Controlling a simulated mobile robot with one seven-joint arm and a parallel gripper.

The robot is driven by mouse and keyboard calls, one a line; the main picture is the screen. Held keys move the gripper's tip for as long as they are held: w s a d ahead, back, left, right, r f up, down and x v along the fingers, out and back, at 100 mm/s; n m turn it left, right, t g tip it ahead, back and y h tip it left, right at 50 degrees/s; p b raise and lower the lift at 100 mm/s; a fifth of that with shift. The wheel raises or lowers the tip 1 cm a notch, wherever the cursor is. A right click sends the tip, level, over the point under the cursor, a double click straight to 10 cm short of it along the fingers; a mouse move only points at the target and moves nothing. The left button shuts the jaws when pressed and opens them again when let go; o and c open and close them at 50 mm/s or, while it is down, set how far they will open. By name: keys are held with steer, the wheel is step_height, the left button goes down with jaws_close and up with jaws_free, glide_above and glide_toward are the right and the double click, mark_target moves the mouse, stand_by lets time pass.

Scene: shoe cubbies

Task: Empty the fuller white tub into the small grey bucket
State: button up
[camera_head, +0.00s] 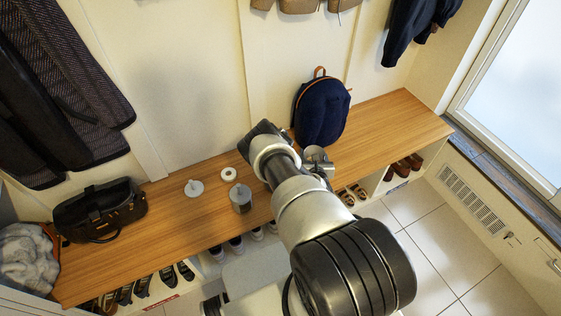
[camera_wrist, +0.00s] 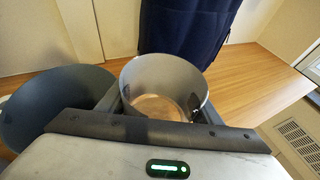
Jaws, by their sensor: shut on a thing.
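My gripper (camera_wrist: 165,116) is shut on a pale, round, open-topped tub (camera_wrist: 160,72), with a finger at each side of it. A tan-brown patch shows at its bottom; I cannot tell whether it is contents. In the head view the held tub (camera_head: 316,154) is beside my wrist, in front of the backpack, partly hidden by my arm. A dark grey bucket (camera_wrist: 50,100) is close to the tub's left in the wrist view; its inside bottom is hidden. A grey cylindrical container (camera_head: 241,200) stands on the bench left of my arm.
Shoes fill the cubbies below. The bench's right end is clear.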

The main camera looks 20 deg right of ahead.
mark_target(309, 151)
steer(key=shift+s+f, duration=0.15)
steer(key=shift+b, duration=0.4)
steer(key=shift+w+a+n+g+h+b, duration=0.3)
steer(key=shift+n+b, duration=0.3)
steer(key=shift+b, duration=0.65)
steer(key=r+b, duration=0.1)
steer(key=r+n+b, duration=0.1)
steer(key=a+r+h+b, duration=0.1)
steer(key=b, duration=0.1)
steer(key=shift+w+g, duration=0.25)
steer(key=shift+g, duration=0.15)
steer(key=shift+w+a+r+n, duration=0.15)
steer(key=shift+a+r+n, duration=0.1)
steer(key=shift+n, duration=0.25)
steer(key=n+h+b, duration=0.1)
steer(key=b, duration=0.1)
steer(key=a+n+g+h+b, duration=0.1)
steer(key=n+b, duration=0.1)
steer(key=w+n+h+b, duration=0.1)
steer(key=shift+a+r+n+h+b, duration=0.2)
steer(key=shift+r+n+h+b, duration=0.1)
steer(key=shift+n+b, duration=0.1)
